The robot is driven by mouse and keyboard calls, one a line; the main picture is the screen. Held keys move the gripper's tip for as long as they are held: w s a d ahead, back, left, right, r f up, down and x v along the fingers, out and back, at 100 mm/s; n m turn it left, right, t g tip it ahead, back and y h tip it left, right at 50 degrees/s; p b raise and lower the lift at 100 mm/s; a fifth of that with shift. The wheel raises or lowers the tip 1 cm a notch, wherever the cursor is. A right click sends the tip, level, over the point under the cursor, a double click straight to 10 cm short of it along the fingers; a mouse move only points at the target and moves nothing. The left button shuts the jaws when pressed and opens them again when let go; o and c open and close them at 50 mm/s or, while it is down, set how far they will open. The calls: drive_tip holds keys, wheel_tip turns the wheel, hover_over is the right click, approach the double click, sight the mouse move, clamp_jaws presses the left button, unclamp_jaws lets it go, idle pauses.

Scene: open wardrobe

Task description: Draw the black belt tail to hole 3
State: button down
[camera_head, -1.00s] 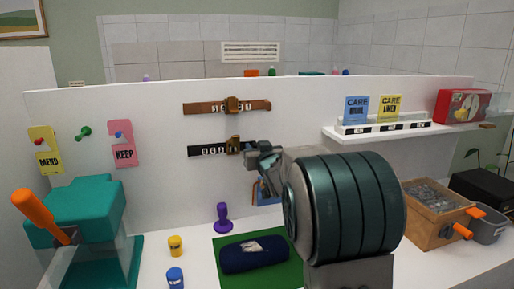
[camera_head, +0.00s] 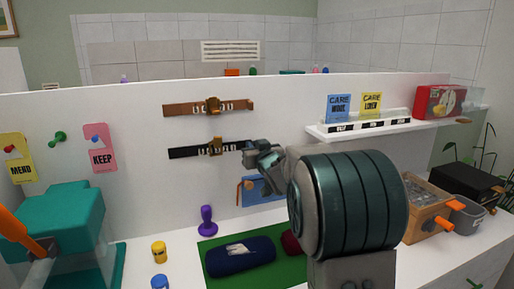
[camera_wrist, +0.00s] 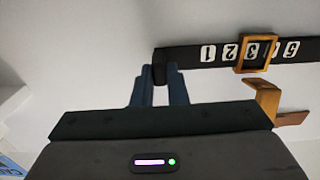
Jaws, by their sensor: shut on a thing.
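The black belt (camera_head: 186,153) is fixed along the white upright panel, with a golden buckle (camera_head: 215,147) around it and white number labels. My gripper (camera_head: 249,149) is at its right end in the head view. In the wrist view the two blue fingers (camera_wrist: 160,85) are shut on the belt tail (camera_wrist: 163,68). Labels 1 and 2 show between the fingers and the buckle frame (camera_wrist: 257,67). The frame sits around the label 3 area, and 5 shows beyond it. Label 4 is hard to make out at the frame's edge. The tail looks level and straight.
A brown belt (camera_head: 180,109) with its own buckle is just above. An orange-brown bracket-like part (camera_wrist: 266,97) lies close to my gripper in the wrist view. A blue board (camera_head: 262,190) is below, and a shelf (camera_head: 380,131) with cards is at right.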

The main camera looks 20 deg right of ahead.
drive_tip(key=shift+a, duration=0.4)
drive_tip(key=c, duration=1.4)
unclamp_jaws()
drive_tip(key=shift+c, duration=0.2)
drive_tip(key=shift+d, duration=0.1)
drive_tip(key=shift+s, duration=0.15)
drive_tip(key=s+d+b, duration=0.1)
drive_tip(key=s, duration=1.2)
drive_tip(key=shift+s+b, duration=0.3)
drive_tip(key=shift+b, duration=0.05)
drive_tip(key=shift+d, duration=0.1)
drive_tip(key=s+a+f+g+p, duration=0.2)
drive_tip(key=s+f+g, duration=0.2)
drive_tip(key=s, duration=0.5)
drive_tip(key=s+a+f+g+h+p, duration=0.1)
drive_tip(key=s+a+f+g+p, duration=0.1)
drive_tip(key=s+g, duration=0.4)
drive_tip(key=s+a+f+m+g+p, duration=0.1)
drive_tip(key=s+f+g, duration=0.4)
drive_tip(key=s, duration=0.7)
drive_tip(key=shift+s+a+f+h+p, duration=0.3)
drive_tip(key=shift+a+p, duration=0.15)
drive_tip(key=shift+p, duration=0.65)
